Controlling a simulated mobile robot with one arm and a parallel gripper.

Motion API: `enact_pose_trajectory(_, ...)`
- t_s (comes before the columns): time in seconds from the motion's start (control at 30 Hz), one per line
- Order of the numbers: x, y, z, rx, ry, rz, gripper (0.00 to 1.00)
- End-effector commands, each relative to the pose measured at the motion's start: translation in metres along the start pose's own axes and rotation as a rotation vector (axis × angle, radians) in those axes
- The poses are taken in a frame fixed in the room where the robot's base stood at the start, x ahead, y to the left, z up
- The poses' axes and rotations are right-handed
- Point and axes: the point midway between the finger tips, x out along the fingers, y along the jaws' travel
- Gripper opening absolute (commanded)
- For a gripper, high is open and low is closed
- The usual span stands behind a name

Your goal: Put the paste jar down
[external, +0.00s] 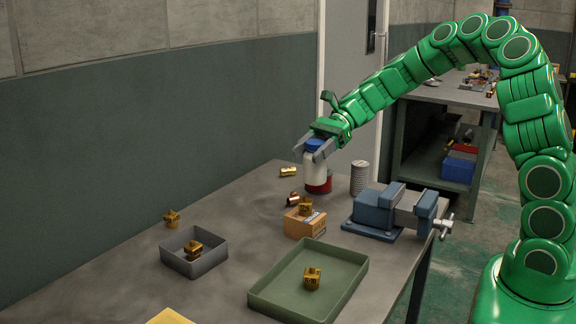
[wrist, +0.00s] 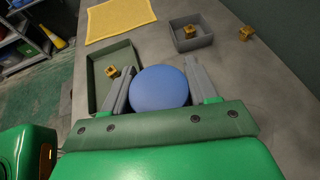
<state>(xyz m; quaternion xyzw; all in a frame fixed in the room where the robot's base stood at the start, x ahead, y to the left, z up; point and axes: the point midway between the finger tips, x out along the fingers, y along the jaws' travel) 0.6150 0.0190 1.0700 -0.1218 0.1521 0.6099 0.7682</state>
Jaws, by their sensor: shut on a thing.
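In the wrist view the round blue lid (wrist: 159,88) fills the space between the two grey fingers of my gripper (wrist: 158,78). The jar's underside is hidden in the wrist view. In the external view a red thing (external: 323,186) shows at the jar's lower right; I cannot tell whether the jar touches it or the bench.
On the workbench (external: 225,225) stand a grey ribbed cylinder (external: 360,178), a blue vise (external: 398,212), a cardboard box (external: 304,223), a green tray (external: 338,284) and a small grey tray (external: 208,262). Brass fittings (external: 289,172) lie nearby.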

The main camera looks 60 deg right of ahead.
Motion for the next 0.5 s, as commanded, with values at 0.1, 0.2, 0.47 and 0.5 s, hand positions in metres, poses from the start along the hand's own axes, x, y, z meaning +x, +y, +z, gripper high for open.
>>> enact_pose_trajectory(0.1,0.005,-0.007,-0.001,-0.003,0.001,0.007,0.17)
enact_pose_trajectory(0.2,0.011,-0.018,-0.005,-0.002,0.002,0.008,0.17)
enact_pose_trajectory(0.47,0.024,-0.050,-0.016,-0.001,0.003,0.005,0.17)
enact_pose_trajectory(0.5,0.026,-0.055,-0.018,-0.001,0.002,0.007,0.17)
